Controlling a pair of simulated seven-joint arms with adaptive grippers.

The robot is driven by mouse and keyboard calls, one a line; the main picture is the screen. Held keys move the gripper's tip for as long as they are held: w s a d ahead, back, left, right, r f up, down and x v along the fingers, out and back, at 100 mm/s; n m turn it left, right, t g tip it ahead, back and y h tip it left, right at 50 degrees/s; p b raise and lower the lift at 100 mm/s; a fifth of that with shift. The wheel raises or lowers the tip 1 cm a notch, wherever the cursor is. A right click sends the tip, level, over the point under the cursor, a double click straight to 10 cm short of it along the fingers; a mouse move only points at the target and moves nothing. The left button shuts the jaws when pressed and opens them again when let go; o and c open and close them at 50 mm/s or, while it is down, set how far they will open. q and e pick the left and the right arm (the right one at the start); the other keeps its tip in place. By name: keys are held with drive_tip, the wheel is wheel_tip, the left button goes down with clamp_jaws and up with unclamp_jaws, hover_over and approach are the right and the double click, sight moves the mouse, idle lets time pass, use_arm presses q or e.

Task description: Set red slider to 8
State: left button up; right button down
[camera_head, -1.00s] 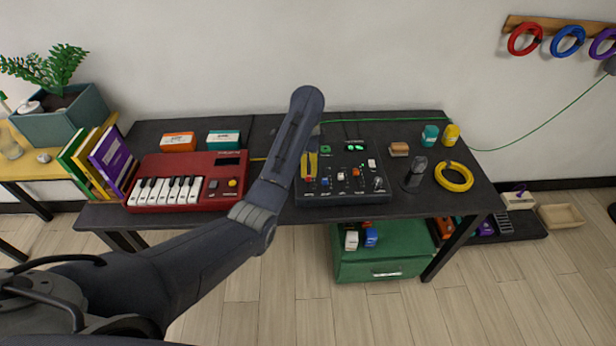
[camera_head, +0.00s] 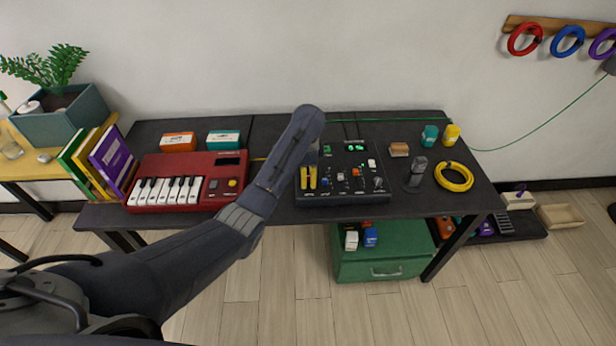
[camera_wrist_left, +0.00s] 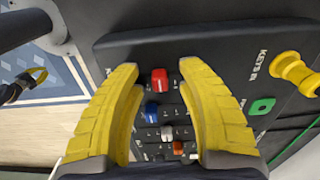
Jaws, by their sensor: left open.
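The dark control panel (camera_head: 345,198) lies on the black table in the head view, with its knobs and slider caps facing up. The red slider cap (camera_wrist_left: 159,80) shows in the left wrist view between the two yellow fingers, with dark panel visible on both sides of it. In the head view I cannot make it out behind my gripper. My left gripper (camera_head: 308,178) is open over the panel's left part; it also shows in the wrist view (camera_wrist_left: 160,72). Slider markings are too small to read.
Blue (camera_wrist_left: 152,110), white (camera_wrist_left: 167,132) and orange (camera_wrist_left: 178,147) caps sit near the red one. A red keyboard (camera_head: 190,203) stands left of the panel. A microphone (camera_head: 416,172) and yellow cable coil (camera_head: 454,177) are at its right.

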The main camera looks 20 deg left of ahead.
use_arm(q)
clamp_jaws()
idle(0.5)
